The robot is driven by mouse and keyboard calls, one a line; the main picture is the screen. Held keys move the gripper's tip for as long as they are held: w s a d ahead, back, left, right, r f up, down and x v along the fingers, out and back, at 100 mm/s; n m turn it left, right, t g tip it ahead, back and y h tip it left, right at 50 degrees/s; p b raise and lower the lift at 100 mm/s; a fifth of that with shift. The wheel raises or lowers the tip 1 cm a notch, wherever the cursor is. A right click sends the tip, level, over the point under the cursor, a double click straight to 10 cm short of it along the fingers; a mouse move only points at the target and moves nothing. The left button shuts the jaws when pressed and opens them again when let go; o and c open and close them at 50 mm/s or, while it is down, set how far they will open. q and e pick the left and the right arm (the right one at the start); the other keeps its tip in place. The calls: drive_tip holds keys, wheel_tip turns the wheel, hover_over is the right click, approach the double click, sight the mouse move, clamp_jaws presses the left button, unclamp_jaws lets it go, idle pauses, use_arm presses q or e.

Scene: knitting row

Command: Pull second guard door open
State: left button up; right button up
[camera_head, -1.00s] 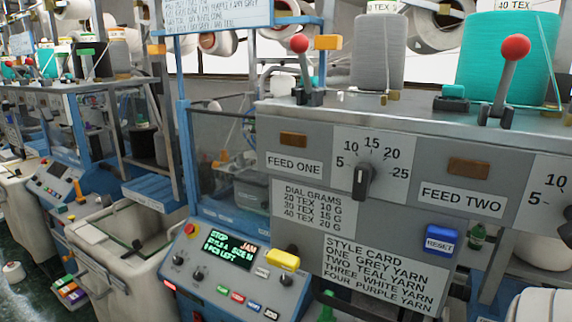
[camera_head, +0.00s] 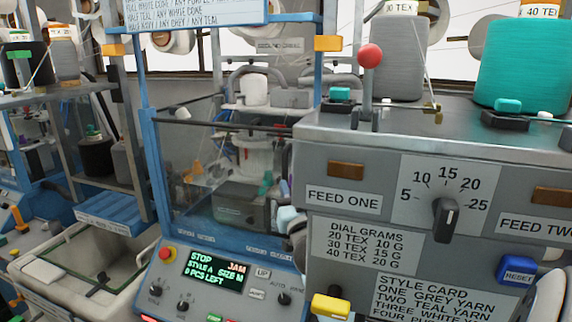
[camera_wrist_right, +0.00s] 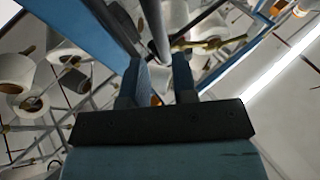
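The clear guard door (camera_head: 190,165) with a dark top rail spans the blue frame left of the grey feed panel. It looks shut, and machine parts show through it. My right gripper (camera_head: 287,215) shows as a small pale-blue and white shape by the door's right edge, partly hidden by the feed panel. In the right wrist view, its two blue fingers (camera_wrist_right: 160,70) stand apart, with a grey bar (camera_wrist_right: 155,25) between or just beyond their tips. I cannot tell whether they touch the bar or the door. My left gripper is not in view.
The feed panel (camera_head: 385,215) with its dial and red-knobbed lever (camera_head: 369,56) stands close on the right. A control console (camera_head: 215,280) reading STOP and JAM sits below the door. A pale bin (camera_head: 60,270) is at lower left. Yarn cones stand on top.

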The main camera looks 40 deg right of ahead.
sight(286, 174)
drive_tip(key=p+x, duration=0.1)
drive_tip(key=x, duration=0.4)
drive_tip(key=shift+w+d, duration=0.15)
drive_tip(key=shift+w, duration=0.2)
clamp_jaws()
